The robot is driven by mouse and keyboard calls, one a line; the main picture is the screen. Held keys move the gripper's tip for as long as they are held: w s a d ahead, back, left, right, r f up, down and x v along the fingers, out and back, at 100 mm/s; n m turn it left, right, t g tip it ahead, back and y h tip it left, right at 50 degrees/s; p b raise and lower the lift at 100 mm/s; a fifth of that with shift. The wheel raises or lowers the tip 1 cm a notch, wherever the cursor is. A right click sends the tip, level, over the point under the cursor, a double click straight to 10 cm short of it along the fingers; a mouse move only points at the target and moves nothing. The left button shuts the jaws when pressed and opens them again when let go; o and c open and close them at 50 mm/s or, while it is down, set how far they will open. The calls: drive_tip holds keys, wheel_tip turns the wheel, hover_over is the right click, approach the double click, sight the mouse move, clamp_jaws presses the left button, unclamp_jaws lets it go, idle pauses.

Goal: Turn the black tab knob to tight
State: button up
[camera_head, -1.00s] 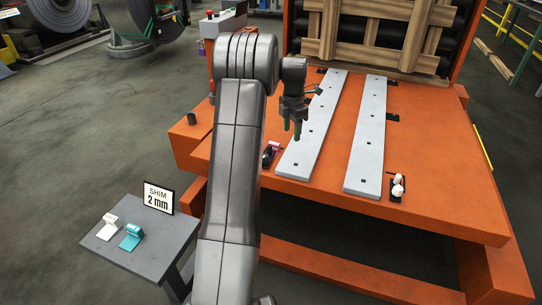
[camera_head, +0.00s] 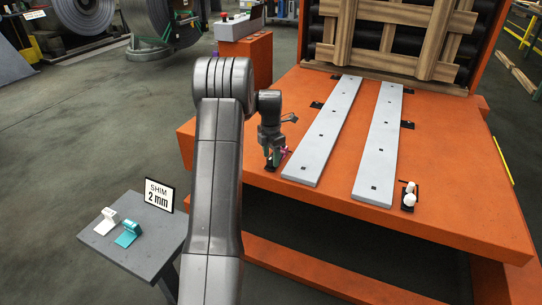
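My gripper (camera_head: 273,158) points down at the front left of the orange table (camera_head: 460,215), beside the near end of the left grey strip (camera_head: 322,138). Its greenish fingertips are over a small black fitting with a magenta part (camera_head: 284,152). The fingers hide most of this fitting, so I cannot make out a black tab knob or its position. I cannot tell whether the fingers touch it or how far apart they are.
A second fitting with white knobs (camera_head: 410,197) sits by the near end of the right grey strip (camera_head: 378,150). A wooden frame (camera_head: 395,40) stands at the back. A side table (camera_head: 150,250) holds a white piece, a teal piece and a "SHIM 2 mm" sign.

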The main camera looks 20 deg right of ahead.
drive_tip(key=c, duration=0.9)
